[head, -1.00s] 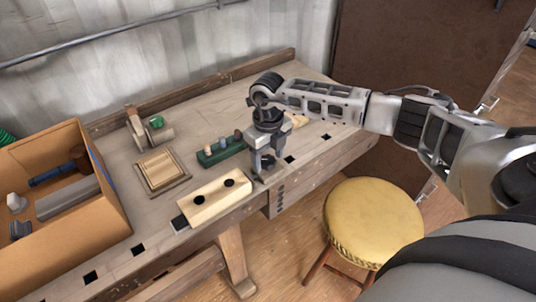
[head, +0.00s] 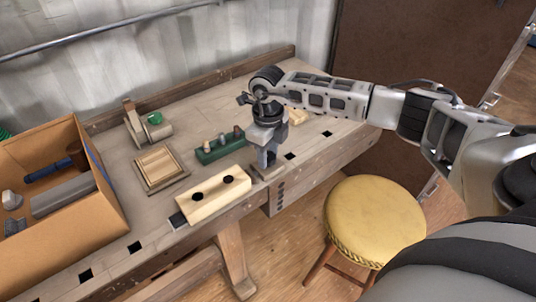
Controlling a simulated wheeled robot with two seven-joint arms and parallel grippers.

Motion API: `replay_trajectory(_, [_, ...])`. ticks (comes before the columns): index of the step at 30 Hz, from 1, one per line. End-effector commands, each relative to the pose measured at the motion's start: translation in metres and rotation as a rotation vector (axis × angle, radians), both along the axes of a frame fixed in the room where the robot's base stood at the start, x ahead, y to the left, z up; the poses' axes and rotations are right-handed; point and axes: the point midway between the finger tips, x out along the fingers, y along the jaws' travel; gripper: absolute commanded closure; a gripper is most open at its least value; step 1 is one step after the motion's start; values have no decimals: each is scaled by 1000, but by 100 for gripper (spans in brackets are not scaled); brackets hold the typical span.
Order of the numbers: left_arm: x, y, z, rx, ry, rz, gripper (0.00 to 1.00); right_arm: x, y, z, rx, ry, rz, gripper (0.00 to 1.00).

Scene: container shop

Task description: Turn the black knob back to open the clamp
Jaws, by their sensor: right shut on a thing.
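My right gripper (head: 267,162) points down at the bench's front edge, just right of a pale wooden block (head: 213,197). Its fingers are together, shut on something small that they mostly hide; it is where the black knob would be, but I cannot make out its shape. A brownish piece (head: 268,173) shows under the fingertips, beside the block's right end. The block has two round black spots on top and a dark piece (head: 178,220) at its left end. I cannot tell how far the clamp is open. My left gripper is not in view.
A green rack (head: 220,148) with several small pegs stands behind the block. A square wooden frame (head: 160,168) lies on the bench (head: 130,205). A cardboard box (head: 108,215) with tools is at left. A yellow stool (head: 375,218) stands in front at right.

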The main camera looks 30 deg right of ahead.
Motion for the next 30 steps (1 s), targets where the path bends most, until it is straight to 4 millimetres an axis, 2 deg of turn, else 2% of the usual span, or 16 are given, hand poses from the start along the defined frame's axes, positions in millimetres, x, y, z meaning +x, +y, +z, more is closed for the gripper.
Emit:
replay_trajectory(15, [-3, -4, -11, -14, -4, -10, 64, 1, 0, 0, 0, -4, 347, 86])
replay_trajectory(30, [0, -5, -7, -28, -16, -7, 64, 1, 0, 2, 1, -4, 424, 86])
